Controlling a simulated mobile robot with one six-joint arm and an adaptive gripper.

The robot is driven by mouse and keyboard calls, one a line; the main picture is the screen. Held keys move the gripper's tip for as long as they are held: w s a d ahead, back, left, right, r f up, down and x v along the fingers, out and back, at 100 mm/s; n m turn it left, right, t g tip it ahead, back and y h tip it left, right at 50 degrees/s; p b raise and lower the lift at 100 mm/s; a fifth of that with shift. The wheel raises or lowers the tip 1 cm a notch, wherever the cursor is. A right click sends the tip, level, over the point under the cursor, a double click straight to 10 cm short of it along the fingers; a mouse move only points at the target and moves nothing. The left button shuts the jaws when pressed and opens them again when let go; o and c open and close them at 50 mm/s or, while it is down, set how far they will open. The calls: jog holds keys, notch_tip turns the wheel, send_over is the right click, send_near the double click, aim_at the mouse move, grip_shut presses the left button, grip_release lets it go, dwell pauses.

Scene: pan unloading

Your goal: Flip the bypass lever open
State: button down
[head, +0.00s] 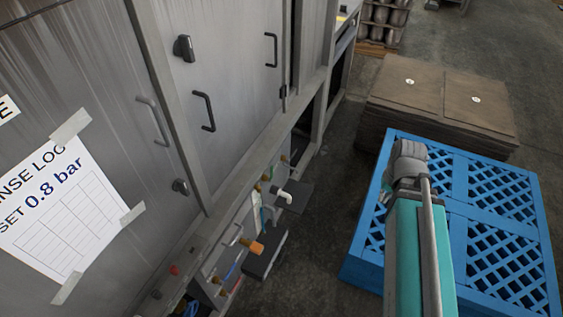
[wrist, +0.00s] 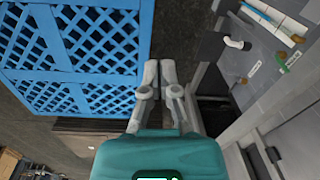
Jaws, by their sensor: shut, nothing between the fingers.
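Small fittings stand out from the low panel of the grey cabinet in the head view. One is a white elbow-shaped handle (head: 284,195); it also shows in the wrist view (wrist: 237,43) at the upper right. Another is an orange-brown knob (head: 250,246) lower down. I cannot tell which fitting is the bypass lever, as no label there is legible. My gripper (wrist: 159,70) is shut and empty in the wrist view, apart from the panel, to the left of the white handle. In the head view my arm reaches over the blue pallet, right of the panel.
A blue lattice pallet (head: 490,245) lies at the right, with a brown stack (head: 440,100) behind it. The cabinet (head: 90,100) has doors with black handles and a taped paper log (head: 65,205). Dark bare floor (head: 330,180) separates panel and pallet.

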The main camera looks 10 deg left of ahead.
aim_at(271, 173)
jog(key=w+a+f+m+t+y+b, duration=0.2)
jog(key=w+a+f+y+b, duration=1.5)
jog(key=b, duration=2.3)
jog(key=w+a+f, duration=0.5)
jog(key=w+a, duration=0.1)
jog(key=a, duration=0.3)
jog(key=shift+w+f, duration=0.25)
jog(key=shift+w, duration=0.05)
jog(key=shift+a, duration=0.1)
jog(key=shift+a, duration=0.1)
jog(key=s+a, duration=0.2)
jog(key=a, duration=0.9)
jog(key=shift+s+r, duration=0.2)
jog(key=shift+s, duration=0.1)
